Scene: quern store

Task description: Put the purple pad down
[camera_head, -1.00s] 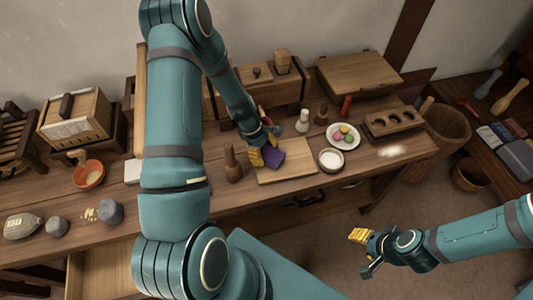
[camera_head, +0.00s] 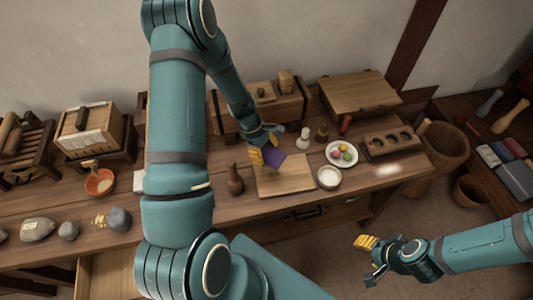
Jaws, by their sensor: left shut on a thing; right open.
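The purple pad (camera_head: 274,158) is in my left gripper (camera_head: 265,152), which is shut on it. The pad is tilted and hangs by the back left part of a pale wooden board (camera_head: 290,177) on the long table. I cannot tell whether the pad touches the board. The yellow fingers cover part of the pad. My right gripper (camera_head: 367,260) is open and empty, out over the floor at the lower right, apart from the table.
A brown bottle-shaped thing (camera_head: 235,180) stands left of the board. A bowl of white stuff (camera_head: 329,177) stands at its right, with a plate of coloured balls (camera_head: 342,153) behind. A wooden chest (camera_head: 262,108) is behind my gripper. Most of the board is bare.

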